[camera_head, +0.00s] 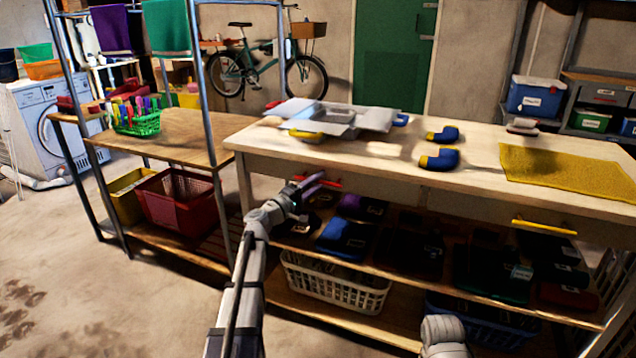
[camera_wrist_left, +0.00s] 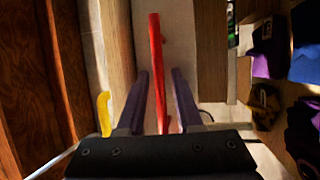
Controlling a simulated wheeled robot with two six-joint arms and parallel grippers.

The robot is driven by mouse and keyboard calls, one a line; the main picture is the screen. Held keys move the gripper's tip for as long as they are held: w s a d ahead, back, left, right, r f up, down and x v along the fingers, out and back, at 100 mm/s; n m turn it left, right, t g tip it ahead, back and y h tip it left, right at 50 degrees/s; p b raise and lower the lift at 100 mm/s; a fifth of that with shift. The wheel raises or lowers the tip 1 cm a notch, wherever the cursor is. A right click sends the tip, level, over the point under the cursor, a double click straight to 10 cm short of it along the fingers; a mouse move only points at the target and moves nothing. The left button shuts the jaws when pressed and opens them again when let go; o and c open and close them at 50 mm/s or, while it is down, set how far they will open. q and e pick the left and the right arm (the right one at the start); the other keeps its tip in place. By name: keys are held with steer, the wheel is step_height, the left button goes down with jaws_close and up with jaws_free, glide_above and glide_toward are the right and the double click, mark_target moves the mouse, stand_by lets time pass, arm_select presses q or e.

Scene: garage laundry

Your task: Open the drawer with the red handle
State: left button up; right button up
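The red handle (camera_head: 326,182) is on the front of the workbench drawer, just under the light tabletop. The drawer front looks flush with the bench. My left gripper (camera_head: 312,184) is at this handle. In the left wrist view, the red handle (camera_wrist_left: 155,60) runs lengthwise between the two purple fingers of my left gripper (camera_wrist_left: 159,88). The fingers are open, with a visible gap on each side of the handle. My right gripper is out of view; only part of my right arm shows at the bottom of the head view.
A yellow handle (camera_head: 545,228) is farther right on the same bench. The tabletop holds grey metal parts (camera_head: 340,117), yellow-and-blue items (camera_head: 440,159) and a yellow mat (camera_head: 570,172). Dark folded items and a white basket (camera_head: 333,285) sit below.

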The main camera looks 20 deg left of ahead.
arm_select(q)
jaws_close()
stand_by(1.1)
